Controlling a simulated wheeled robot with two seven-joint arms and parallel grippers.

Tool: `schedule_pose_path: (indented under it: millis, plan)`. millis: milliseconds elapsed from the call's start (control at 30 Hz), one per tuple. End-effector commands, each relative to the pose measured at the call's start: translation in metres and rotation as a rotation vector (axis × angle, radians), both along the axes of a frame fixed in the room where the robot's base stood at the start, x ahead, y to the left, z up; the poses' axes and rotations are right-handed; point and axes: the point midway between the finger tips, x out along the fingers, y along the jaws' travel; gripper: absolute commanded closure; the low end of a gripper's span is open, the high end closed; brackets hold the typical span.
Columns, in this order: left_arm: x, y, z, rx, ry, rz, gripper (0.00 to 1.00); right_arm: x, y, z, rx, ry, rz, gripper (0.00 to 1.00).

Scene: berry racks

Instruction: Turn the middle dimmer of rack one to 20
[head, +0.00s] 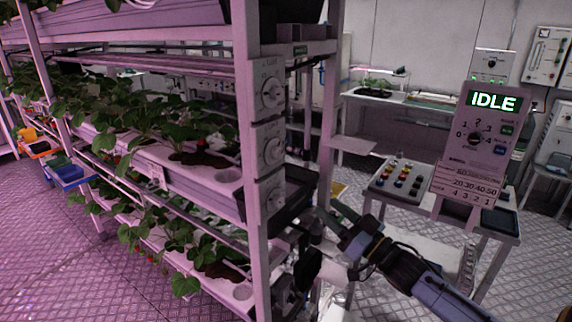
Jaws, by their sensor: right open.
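Three white dimmer boxes with round knobs sit one above another on the end post of the berry rack (245,120). The middle dimmer (271,149) is between the upper dimmer (269,92) and the lower dimmer (273,196). Its scale and pointer are too small to read. My right gripper (312,240) is open, below and to the right of the lower dimmer, apart from the middle knob. Its fingers are partly lost against dark parts behind them. My left gripper is not in view.
A console (478,130) reading IDLE, with a numbered dial, stands at the right. Beside it is a panel of coloured knobs (400,178) on a table. Strawberry plants (140,120) fill the rack shelves. The left foreground floor is clear.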

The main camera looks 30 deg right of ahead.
Motion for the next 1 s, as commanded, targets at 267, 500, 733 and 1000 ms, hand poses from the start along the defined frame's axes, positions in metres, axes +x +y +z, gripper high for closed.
schedule_pose_path:
  millis: [267,500,733,1000]
  plan:
    - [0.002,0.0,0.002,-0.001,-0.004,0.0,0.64,-0.001,0.021,0.055,0.015,-0.099,0.09,0.51]
    - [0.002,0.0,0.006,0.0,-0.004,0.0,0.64,0.03,0.03,0.068,0.014,-0.099,0.086,0.51]
    - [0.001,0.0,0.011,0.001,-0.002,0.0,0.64,0.064,0.042,0.082,0.014,-0.097,0.086,0.51]
    - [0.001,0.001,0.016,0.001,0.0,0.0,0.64,0.097,0.053,0.096,0.015,-0.095,0.085,0.51]
